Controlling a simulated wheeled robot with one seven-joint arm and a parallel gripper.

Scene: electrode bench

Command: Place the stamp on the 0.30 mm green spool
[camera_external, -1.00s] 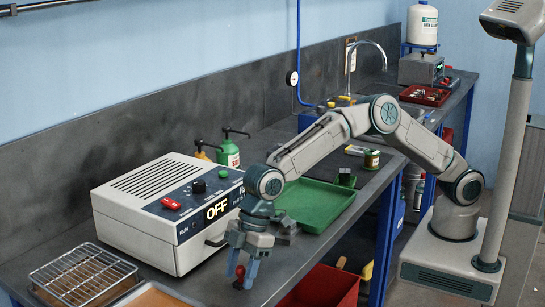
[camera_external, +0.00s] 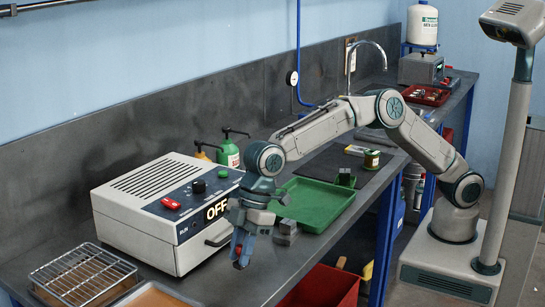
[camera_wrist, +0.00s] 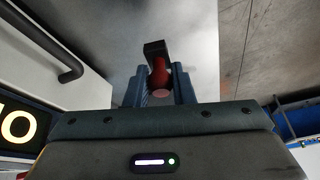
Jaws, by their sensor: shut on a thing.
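My gripper (camera_external: 241,262) is shut on the stamp, held in the air in front of the grey OFF-labelled box. In the wrist view the stamp (camera_wrist: 159,72) has a red handle between the two blue fingers (camera_wrist: 161,88) and a black block at its far end. In the external view little of the stamp shows; the fingers hide most of it.
The grey box (camera_external: 165,213) stands left of my gripper, its handle close by. Grey blocks (camera_external: 287,232) lie just right of it. A green tray (camera_external: 322,212) holds a small dark green item. A wire rack (camera_external: 82,273) is at front left; a red bin (camera_external: 322,287) is below the bench edge.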

